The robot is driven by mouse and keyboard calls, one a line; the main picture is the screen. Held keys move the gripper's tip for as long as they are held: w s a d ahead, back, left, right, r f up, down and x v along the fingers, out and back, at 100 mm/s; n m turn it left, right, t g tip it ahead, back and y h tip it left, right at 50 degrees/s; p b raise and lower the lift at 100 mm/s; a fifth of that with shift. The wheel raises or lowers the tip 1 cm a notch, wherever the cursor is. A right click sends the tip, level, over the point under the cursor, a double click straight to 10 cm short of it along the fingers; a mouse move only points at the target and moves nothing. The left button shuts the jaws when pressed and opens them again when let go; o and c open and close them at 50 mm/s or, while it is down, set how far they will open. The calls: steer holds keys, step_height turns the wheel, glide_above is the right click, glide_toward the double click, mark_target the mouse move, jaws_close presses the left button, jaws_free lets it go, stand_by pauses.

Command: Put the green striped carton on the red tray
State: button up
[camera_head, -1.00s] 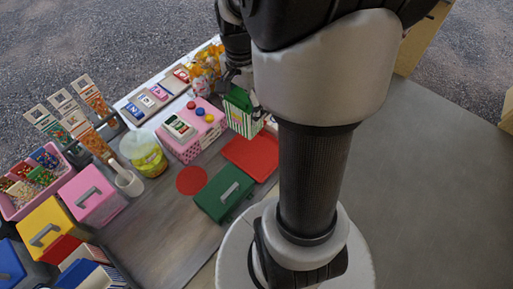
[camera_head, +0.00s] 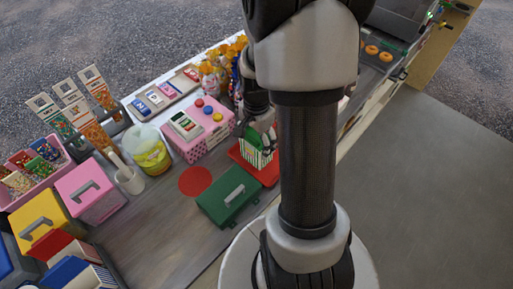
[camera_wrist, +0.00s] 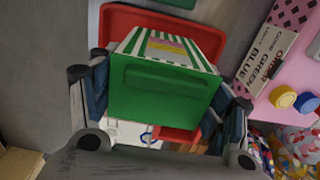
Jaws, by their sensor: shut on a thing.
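The green striped carton (camera_head: 257,158) has green and white stripes and a green top. My gripper (camera_head: 261,132) is shut on it from above. In the wrist view, the fingers of my gripper (camera_wrist: 162,92) hold two opposite sides of the carton (camera_wrist: 165,92), whose green top faces the camera. The red tray (camera_head: 268,177) lies around and beneath the carton in the head view. In the wrist view, the red tray (camera_wrist: 124,17) shows past the carton's far edge. The carton hides much of the tray, and I cannot tell whether it touches the tray.
A green box with a handle (camera_head: 228,195) stands in front of the tray. A pink box with coloured buttons (camera_head: 211,132) is close on the left. A flat red disc (camera_head: 195,181) lies on the counter. Bottles (camera_head: 213,78) stand behind. Bare counter (camera_head: 165,225) shows at the front left.

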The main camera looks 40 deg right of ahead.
step_height(320, 180, down, 3)
steer(key=shift+f+b, duration=0.15)
steer(key=shift+b, duration=0.3)
steer(key=o, duration=0.5)
steer(key=shift+f, duration=0.1)
steer(key=shift+c, duration=0.2)
steer(key=o, duration=0.5)
